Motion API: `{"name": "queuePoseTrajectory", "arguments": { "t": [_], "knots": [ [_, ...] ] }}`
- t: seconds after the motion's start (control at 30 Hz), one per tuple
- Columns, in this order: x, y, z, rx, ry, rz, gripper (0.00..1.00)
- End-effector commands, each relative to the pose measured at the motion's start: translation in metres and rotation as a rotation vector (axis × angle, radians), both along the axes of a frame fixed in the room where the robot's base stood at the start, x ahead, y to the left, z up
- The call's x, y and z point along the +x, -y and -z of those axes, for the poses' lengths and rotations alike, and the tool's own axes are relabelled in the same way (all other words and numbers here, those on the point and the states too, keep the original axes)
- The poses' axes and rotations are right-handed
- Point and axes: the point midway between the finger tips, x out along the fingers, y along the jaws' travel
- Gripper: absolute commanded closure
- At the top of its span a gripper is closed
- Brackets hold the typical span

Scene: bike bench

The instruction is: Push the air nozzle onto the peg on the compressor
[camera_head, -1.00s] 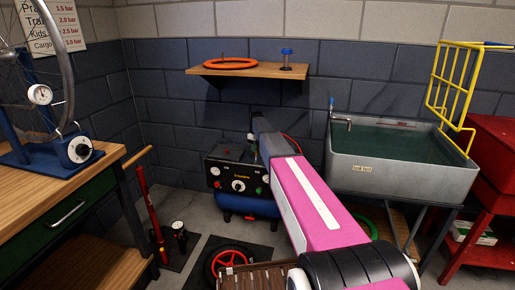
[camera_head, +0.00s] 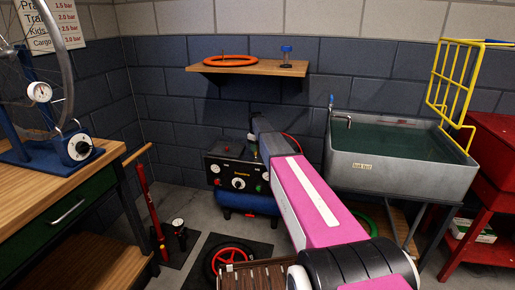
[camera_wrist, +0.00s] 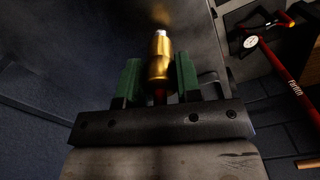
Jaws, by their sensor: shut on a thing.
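The compressor (camera_head: 238,174) stands on the floor by the back wall, with a black panel of gauges and a knob above a blue tank. My arm reaches to its right side and covers part of it. In the wrist view my gripper (camera_wrist: 158,78) is shut on the brass air nozzle (camera_wrist: 158,62), with a green finger on each side. The nozzle points away from the palm and has a small pale tip. A dark grey surface lies beyond it. I cannot make out the peg for certain, nor whether the nozzle touches it.
A wooden shelf (camera_head: 247,69) with an orange ring hangs above. A grey sink (camera_head: 400,170) stands right of my arm, with a yellow rack beside it. A red floor pump (camera_head: 154,215) and a small wheel (camera_head: 229,260) are at the front left. A wooden workbench (camera_head: 95,170) is at left.

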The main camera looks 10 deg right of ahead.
Motion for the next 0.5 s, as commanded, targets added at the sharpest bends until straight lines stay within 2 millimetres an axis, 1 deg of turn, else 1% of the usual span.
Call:
{"name": "queuePoseTrajectory", "arguments": {
  "t": [0.43, 0.47, 0.5],
  "knots": [
    [0.0, 0.0001, 0.008, 0.0, 0.0, 0.0, 1.0],
    [0.0, 0.0001, 0.0079, 0.0, 0.0, 0.0, 0.62],
    [-0.0001, 0.0001, 0.0077, 0.0, 0.0, 0.0, 0.49]
  ]
}}
